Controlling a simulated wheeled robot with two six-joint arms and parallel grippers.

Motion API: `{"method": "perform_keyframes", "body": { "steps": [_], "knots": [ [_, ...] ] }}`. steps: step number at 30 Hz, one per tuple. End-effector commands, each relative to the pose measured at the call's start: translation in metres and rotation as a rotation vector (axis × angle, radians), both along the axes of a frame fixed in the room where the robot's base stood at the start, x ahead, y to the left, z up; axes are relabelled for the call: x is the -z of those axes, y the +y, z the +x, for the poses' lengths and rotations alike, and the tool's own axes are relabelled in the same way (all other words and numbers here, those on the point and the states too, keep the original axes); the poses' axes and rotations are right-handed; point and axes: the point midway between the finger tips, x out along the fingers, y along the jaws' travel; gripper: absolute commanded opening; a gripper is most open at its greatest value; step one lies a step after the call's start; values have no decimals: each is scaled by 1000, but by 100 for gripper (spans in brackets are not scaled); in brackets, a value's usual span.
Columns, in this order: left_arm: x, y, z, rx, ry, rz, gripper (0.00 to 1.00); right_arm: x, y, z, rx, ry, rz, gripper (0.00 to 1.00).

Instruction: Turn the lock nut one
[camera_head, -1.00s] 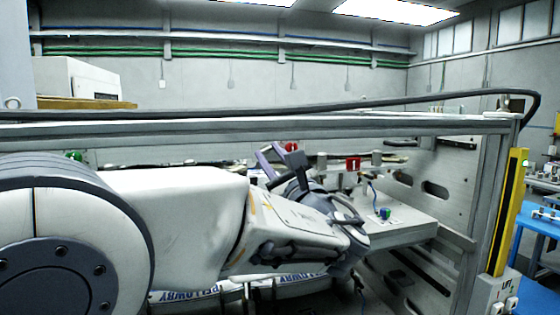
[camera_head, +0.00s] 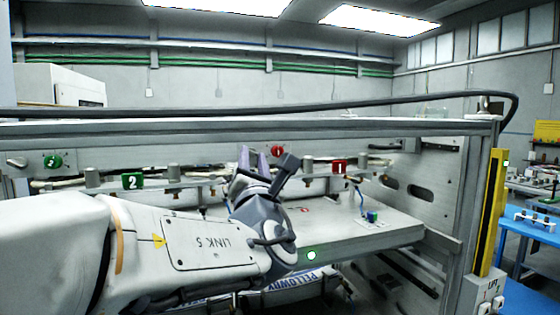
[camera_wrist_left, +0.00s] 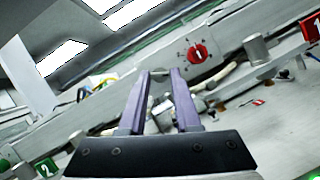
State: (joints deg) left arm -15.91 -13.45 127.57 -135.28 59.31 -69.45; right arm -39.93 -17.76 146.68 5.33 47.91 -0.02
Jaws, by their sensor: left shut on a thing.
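My left gripper (camera_head: 253,158) reaches in from the left to the back of the bench, its purple fingers pointing up and away. In the left wrist view, its fingertips (camera_wrist_left: 160,73) are closed around a small grey metal part (camera_wrist_left: 159,74). This may be the lock nut, but it is too small to tell. The red 1 plate (camera_head: 339,167) stands further right. My right gripper is not in view.
A grey rail (camera_head: 400,127) with a black cable crosses in front. The green 2 plate (camera_head: 132,181) and green knob (camera_head: 52,161) are at left. A yellow post (camera_head: 488,210) stands at right. The grey bench top (camera_head: 370,235) has open room right of my gripper.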

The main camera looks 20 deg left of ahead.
Motion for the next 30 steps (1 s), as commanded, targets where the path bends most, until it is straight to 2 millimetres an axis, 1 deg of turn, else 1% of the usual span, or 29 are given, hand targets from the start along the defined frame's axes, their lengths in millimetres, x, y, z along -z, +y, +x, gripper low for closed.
{"method": "perform_keyframes", "body": {
  "steps": [9, 23, 24, 26, 27, 30],
  "knots": [
    [0, 1, 0, 1, 58, 83, 0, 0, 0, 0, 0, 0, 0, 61],
    [0, 1, 0, 1, 65, 94, 0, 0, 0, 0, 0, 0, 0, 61],
    [0, 1, 0, 1, 65, 94, 35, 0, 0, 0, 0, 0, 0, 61],
    [0, 1, 0, 1, 65, 93, 58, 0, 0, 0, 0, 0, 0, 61],
    [0, 1, 0, 0, 64, 93, 62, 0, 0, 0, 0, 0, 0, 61],
    [0, 1, 0, 0, 64, 93, 62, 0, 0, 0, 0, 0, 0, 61]
  ]
}}
